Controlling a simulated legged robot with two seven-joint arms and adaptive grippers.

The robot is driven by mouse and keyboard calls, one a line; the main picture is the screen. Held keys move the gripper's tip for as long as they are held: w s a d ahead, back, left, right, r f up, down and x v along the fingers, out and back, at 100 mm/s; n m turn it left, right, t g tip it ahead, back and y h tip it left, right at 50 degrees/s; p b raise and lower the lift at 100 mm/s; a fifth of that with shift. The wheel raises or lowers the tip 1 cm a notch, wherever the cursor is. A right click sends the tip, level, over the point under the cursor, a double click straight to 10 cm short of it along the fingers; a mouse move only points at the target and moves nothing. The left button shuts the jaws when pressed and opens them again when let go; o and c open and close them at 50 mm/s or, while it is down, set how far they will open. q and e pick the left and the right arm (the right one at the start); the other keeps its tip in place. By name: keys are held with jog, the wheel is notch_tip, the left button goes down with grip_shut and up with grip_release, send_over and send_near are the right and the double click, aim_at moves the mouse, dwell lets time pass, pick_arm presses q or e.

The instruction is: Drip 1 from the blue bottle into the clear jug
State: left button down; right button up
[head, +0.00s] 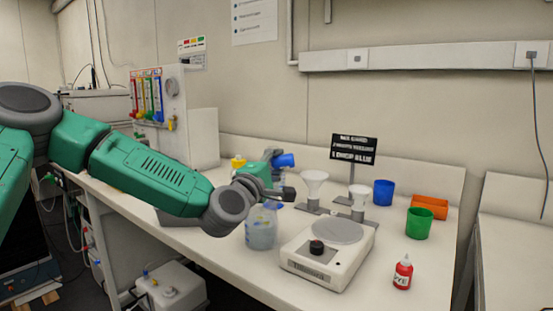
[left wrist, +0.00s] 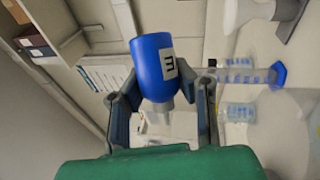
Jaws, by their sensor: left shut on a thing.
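The blue bottle (head: 285,160) is held in the air above the bench, tilted far over. My left gripper (left wrist: 167,88) is shut on it; in the left wrist view the bottle (left wrist: 154,60) sits between the two fingers, its labelled body beyond them and its pale nozzle nearer the palm. In the head view my left gripper (head: 272,170) is above the clear jug (head: 261,230), which stands on the bench, partly hidden by my wrist. I cannot make out a drop or the jug's contents. My right gripper is out of view.
A white plate device (head: 328,252) with a black knob stands right of the jug. Two white funnels (head: 314,182) (head: 358,198) are on stands behind it.

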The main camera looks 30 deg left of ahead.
aim_at(293, 165)
pick_arm(q)
jog(key=shift+w+d+f+m+p, duration=0.15)
jog(key=shift+d+m+p, duration=0.15)
jog(key=shift+m+p, duration=0.3)
jog(key=shift+w+d+f+m+g+h+p, duration=0.2)
jog(key=shift+w+d+m+g+p, duration=0.15)
jog(key=shift+d+m, duration=0.25)
jog(key=shift+w+d+f+m+g+h+p, duration=0.1)
jog(key=shift+w+d+m+g+h+p, duration=0.2)
jog(key=shift+d, duration=0.5)
jog(key=shift+w+d+f+m+g+p, duration=0.2)
jog(key=shift+w+d+m+p, duration=0.05)
jog(key=shift+d+m+p, duration=0.25)
jog(key=shift+w+d+f+m+g+p, duration=0.15)
jog(key=shift+w+d+m+p, duration=0.1)
jog(key=shift+d+m+p, duration=0.25)
jog(key=shift+a+r+m+g+p, duration=0.15)
jog(key=shift+r+m+p, duration=0.55)
jog(key=shift+p, duration=0.75)
jog(key=shift+r+m+g+p, duration=0.3)
jog(key=shift+r+p, duration=0.7)
jog(key=shift+p, duration=0.4)
